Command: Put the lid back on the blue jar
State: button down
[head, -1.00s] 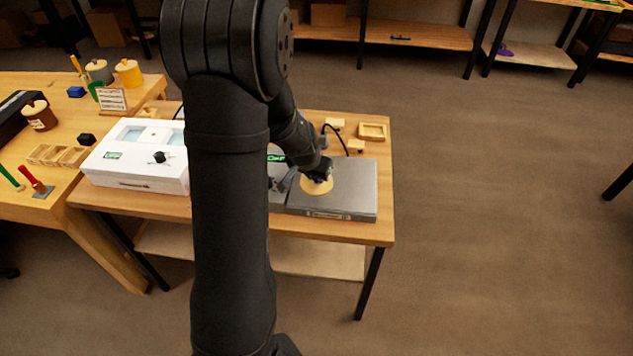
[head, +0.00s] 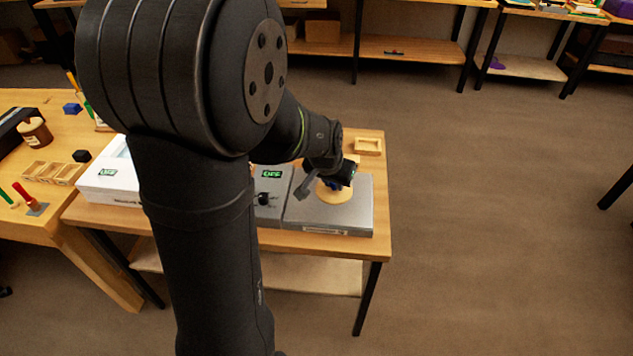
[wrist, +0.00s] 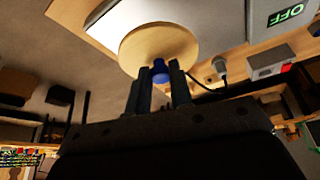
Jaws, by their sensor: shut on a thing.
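A round pale wooden lid (head: 335,193) with a blue knob shows over the silver plate-topped device on the middle table. In the wrist view the lid (wrist: 160,45) fills the top middle, and its blue knob (wrist: 160,71) sits between my fingers. My gripper (wrist: 160,85) is shut on that knob; in the head view my gripper (head: 333,180) is tilted above the lid. I cannot tell whether the lid touches the plate. I cannot make out the blue jar; my arm covers much of the middle table and part of the left bench.
The silver device (head: 300,212) has a lit green display. A white box (head: 108,180) stands left of it, partly behind my arm. A small wooden tray (head: 368,146) lies at the table's back right. A brown jar (head: 35,131) stands on the left bench. The floor at right is clear.

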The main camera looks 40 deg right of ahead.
aim_at(344, 197)
jog(key=s, duration=0.1)
jog(key=s+r, duration=0.2)
jog(key=shift+s+d+r, duration=0.1)
jog(key=shift+s+d, duration=0.15)
jog(key=shift+d, duration=0.1)
jog(key=shift+w+r, duration=0.1)
jog(key=shift+r, duration=0.05)
jog(key=w+a+n+t, duration=0.15)
jog(key=w+a, duration=0.35)
jog(key=w, duration=0.8)
jog(key=w+a+r+n+y, duration=0.1)
jog(key=w+a+n, duration=0.3)
jog(key=w, duration=0.8)
jog(key=w+a+n, duration=0.1)
jog(key=w+a, duration=0.5)
jog(key=w, duration=0.7)
notch_tip(344, 197, down, 6)
jog(key=shift+s+a+f+y, duration=0.15)
jog(key=shift+a+f+y, duration=0.05)
jog(key=shift+y, duration=0.1)
jog(key=shift+f+m, duration=0.15)
jog(key=shift+m, duration=0.1)
